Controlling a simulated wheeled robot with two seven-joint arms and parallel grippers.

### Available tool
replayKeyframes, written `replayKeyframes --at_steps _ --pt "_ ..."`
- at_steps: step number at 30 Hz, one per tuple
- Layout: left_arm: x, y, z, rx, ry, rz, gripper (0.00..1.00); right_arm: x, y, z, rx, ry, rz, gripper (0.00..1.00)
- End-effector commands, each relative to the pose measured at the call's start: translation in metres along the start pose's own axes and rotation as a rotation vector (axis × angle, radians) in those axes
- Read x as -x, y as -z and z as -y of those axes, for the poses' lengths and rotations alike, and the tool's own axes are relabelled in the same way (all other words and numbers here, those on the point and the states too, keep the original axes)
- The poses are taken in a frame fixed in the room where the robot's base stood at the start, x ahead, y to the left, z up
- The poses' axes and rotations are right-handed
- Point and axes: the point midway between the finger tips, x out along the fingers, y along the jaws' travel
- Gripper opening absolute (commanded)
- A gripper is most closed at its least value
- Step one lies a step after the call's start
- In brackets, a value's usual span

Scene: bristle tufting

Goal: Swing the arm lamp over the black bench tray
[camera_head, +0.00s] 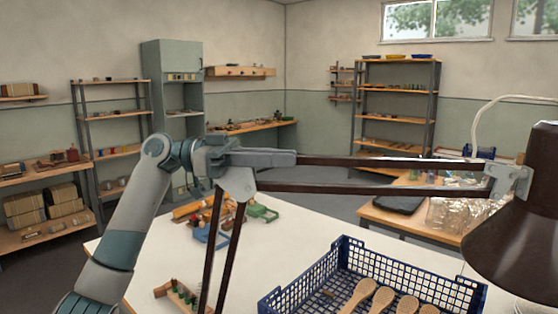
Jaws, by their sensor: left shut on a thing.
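The arm lamp has a dark brown shade (520,232) at the right edge and paired dark arm bars (380,188) running left to a grey elbow bracket (238,183). Two more bars drop from the elbow towards the white table. My left gripper (282,158) is shut on the lamp arm by the elbow, its fingers covering part of the upper bar. My right gripper is out of view.
A blue mesh crate (345,250) with several wooden brush pieces (380,298) stands on the white table (270,262). Coloured tools (210,236) and a small wooden block with green pegs (180,295) lie at left. The wooden bench (382,216) also holds clear plastic bags.

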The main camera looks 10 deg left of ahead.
Motion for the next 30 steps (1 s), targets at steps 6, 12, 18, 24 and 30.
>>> replayKeyframes --at_steps 6,12,18,24,30 --pt "0.000 0.001 -0.001 0.000 -0.003 0.001 0.00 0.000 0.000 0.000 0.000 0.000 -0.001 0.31" --pt "0.000 0.000 0.000 0.000 -0.001 0.001 0.30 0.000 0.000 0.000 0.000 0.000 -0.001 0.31" --pt "0.000 0.000 0.000 0.000 -0.001 0.001 0.32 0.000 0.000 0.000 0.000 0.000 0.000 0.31" --pt "0.002 0.000 0.000 0.001 -0.001 0.001 0.32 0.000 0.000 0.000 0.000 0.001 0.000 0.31" --pt "0.016 -0.001 0.001 0.001 0.001 0.001 0.32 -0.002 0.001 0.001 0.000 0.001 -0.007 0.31"
